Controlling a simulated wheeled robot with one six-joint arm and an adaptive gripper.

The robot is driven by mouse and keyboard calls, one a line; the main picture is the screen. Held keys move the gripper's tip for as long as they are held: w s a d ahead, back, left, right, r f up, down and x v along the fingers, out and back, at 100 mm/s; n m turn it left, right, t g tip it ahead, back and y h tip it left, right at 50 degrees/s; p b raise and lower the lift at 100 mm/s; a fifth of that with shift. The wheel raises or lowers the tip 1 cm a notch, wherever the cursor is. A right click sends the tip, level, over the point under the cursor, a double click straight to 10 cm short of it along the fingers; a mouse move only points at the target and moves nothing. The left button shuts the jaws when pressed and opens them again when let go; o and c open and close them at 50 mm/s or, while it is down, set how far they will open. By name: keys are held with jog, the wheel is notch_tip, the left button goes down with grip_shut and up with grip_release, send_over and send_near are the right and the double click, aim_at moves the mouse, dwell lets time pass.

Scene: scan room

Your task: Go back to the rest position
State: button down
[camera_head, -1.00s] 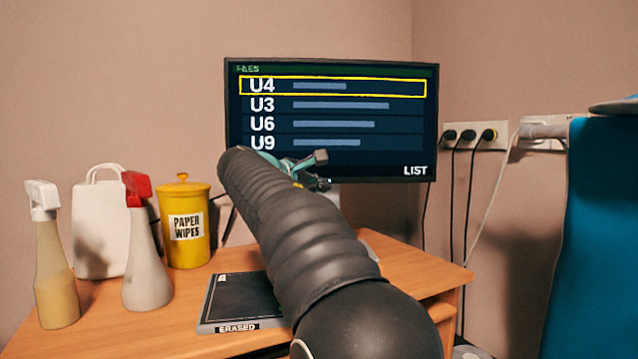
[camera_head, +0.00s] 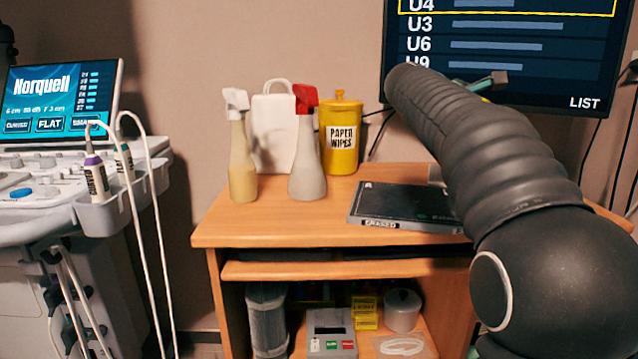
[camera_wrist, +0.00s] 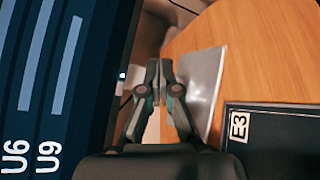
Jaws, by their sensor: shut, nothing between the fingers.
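My gripper shows in the wrist view (camera_wrist: 160,75), with its two fingers together and nothing between them. In the head view my arm reaches up from the lower right towards the monitor, and only a small part of the gripper (camera_head: 490,82) shows past the arm. The monitor (camera_head: 530,65) shows a list with U4 framed in yellow, then U3, U6 and U9. In the wrist view the monitor's screen (camera_wrist: 60,80) fills the left side, apart from the fingers.
A wooden desk (camera_head: 270,228) carries a dark plate labelled ERASED (camera_head: 405,205), two spray bottles (camera_head: 241,150) (camera_head: 307,150), a white bag (camera_head: 273,125) and a yellow paper wipes tub (camera_head: 341,140). An ultrasound machine (camera_head: 60,100) stands at left. The desk's lower shelf holds several items.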

jog(key=s+a+f+m+y+p, duration=0.1)
jog(key=s+a+f+m+y, duration=0.3)
jog(key=s+f, duration=0.5)
jog(key=s+a+f+m+y+p, duration=0.2)
jog(key=s+a+f+y, duration=0.3)
jog(key=s, duration=0.9)
jog(key=s+a+f+m+y+p, duration=0.1)
jog(key=s+a+f+m+y, duration=0.3)
jog(key=s+a+f, duration=0.5)
jog(key=s+f+m, duration=0.1)
jog(key=s+f, duration=0.2)
jog(key=f, duration=0.3)
jog(key=shift+s+a+m+g+y+p, duration=0.2)
jog(key=shift+m+g+y+p, duration=0.1)
jog(key=shift+g+y+p, duration=0.1)
jog(key=shift+w, duration=0.1)
